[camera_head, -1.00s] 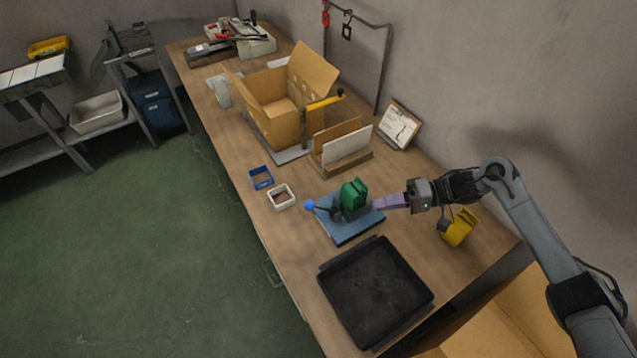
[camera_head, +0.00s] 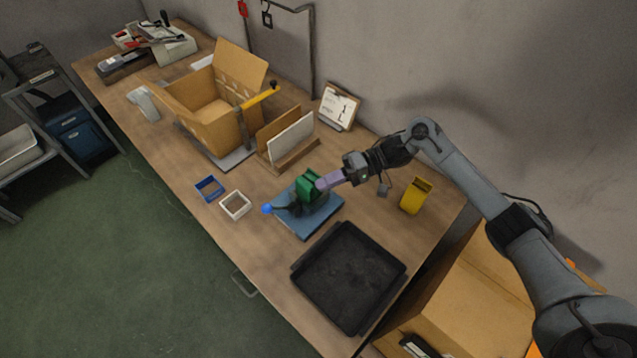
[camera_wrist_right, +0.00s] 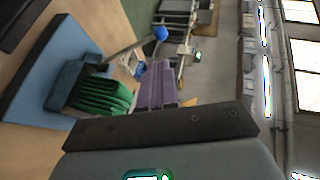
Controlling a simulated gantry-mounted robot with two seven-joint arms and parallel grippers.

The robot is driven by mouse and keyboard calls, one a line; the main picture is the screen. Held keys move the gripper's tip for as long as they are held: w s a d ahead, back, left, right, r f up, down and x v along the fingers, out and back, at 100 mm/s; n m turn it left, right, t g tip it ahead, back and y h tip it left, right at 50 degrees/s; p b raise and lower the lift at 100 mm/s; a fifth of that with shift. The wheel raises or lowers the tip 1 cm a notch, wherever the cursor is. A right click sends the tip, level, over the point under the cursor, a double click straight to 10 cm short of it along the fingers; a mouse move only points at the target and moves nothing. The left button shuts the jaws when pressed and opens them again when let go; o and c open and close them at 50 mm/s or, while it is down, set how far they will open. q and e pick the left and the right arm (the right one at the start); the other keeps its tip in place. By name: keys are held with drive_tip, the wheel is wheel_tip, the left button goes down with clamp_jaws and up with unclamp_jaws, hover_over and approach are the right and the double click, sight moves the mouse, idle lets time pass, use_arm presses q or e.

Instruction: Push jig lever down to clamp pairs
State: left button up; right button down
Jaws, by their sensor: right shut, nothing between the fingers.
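The jig has a blue base plate (camera_head: 322,217) on the table; it also shows in the right wrist view (camera_wrist_right: 35,85). Its lever ends in a blue ball knob (camera_head: 267,209), which the right wrist view shows at the end of a grey rod (camera_wrist_right: 160,33). Green folded socks (camera_head: 309,185) stand in the jig's dark holder, seen as several layers in the right wrist view (camera_wrist_right: 103,95). My right gripper (camera_head: 324,183) has purple fingers, shut and empty, close beside the green socks. In the head view I cannot tell whether they touch. My left gripper is not in view.
A black tray (camera_head: 348,318) lies in front of the jig. A blue frame (camera_head: 209,189) and a white frame (camera_head: 235,205) lie to its left. A yellow holder (camera_head: 415,196) stands right. A divider rack (camera_head: 291,138) and open cardboard box (camera_head: 207,110) are behind.

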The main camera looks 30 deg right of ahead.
hover_over(283, 208)
drive_tip(key=s, duration=0.2)
wheel_tip(283, 208, down, 3)
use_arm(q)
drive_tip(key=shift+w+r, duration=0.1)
use_arm(e)
drive_tip(key=shift+a+f, duration=0.2)
drive_tip(key=shift+f, duration=0.05)
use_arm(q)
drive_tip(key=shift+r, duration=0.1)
